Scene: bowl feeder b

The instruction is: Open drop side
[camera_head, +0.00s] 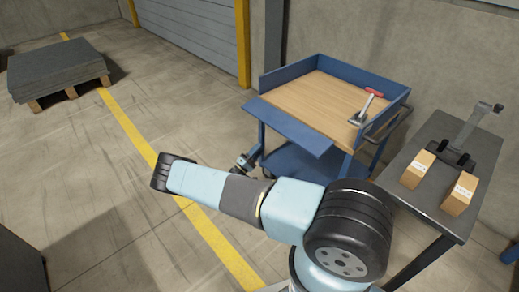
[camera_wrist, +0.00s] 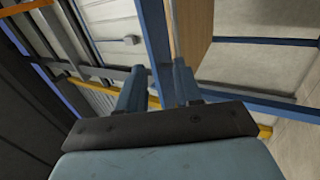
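The blue cart has a wooden deck (camera_head: 315,100) and raised blue walls at the back and right. Its drop side (camera_head: 290,124), a blue panel along the front edge, lies folded outward and roughly level, not upright. A lever with a red handle (camera_head: 373,92) stands on the deck at the right. My gripper (camera_wrist: 160,85) shows in the wrist view with its two blue fingers apart and nothing between them. A blue cart beam and a wooden edge (camera_wrist: 192,30) appear beyond the fingertips.
A grey table (camera_head: 420,140) at the right holds two cardboard boxes (camera_head: 417,170) and a metal stand-like device (camera_head: 470,130). A pallet with grey sheets (camera_head: 55,68) lies at the far left. The floor between pallet and cart, with a yellow line, is clear.

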